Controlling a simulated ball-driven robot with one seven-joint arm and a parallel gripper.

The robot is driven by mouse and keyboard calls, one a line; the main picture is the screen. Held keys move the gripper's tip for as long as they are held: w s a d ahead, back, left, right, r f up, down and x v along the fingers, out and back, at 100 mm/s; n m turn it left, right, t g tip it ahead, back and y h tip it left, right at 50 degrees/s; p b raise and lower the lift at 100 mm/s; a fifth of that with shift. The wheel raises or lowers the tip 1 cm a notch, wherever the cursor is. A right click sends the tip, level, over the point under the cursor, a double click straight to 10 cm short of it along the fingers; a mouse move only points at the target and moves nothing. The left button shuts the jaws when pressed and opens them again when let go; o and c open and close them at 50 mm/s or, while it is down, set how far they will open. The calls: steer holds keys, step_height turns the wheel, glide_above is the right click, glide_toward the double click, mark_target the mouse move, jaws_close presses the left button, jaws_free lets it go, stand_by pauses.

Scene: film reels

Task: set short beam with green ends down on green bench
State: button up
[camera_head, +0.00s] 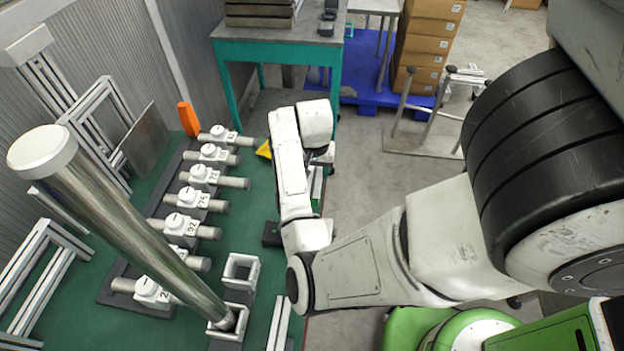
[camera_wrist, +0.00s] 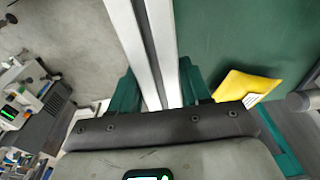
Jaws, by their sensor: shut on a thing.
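My gripper (camera_head: 319,160) is small and partly hidden by my own arm at the right edge of the green bench (camera_head: 260,205). In the wrist view my gripper (camera_wrist: 160,97) is shut on a pale metal beam (camera_wrist: 160,40) with a dark groove along it. The beam runs up out of the picture, along the border between green bench top and grey floor. Its ends are not visible there. In the head view a narrow pale piece (camera_head: 316,184) shows below the gripper. I cannot tell whether the beam touches the bench.
A yellow pouch (camera_wrist: 245,86) lies right of the beam. Several grey rollers in white labelled blocks (camera_head: 195,199) line the bench. A tall steel post (camera_head: 125,235), a white square socket (camera_head: 240,272) and metal frames (camera_head: 45,262) stand left. A grey-topped table (camera_head: 290,42) stands behind.

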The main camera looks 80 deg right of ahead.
steer(key=f, duration=0.2)
steer(key=w+f, duration=0.1)
steer(key=shift+a+f, duration=0.2)
steer(key=shift+a, duration=0.1)
steer(key=shift+f, duration=0.4)
steer(key=shift+f, duration=0.1)
steer(key=o, duration=1.3)
steer(key=r, duration=0.4)
steer(key=a+r, duration=0.1)
steer(key=r, duration=0.7)
steer(key=shift+s+a+r, duration=0.1)
steer(key=shift+a, duration=0.1)
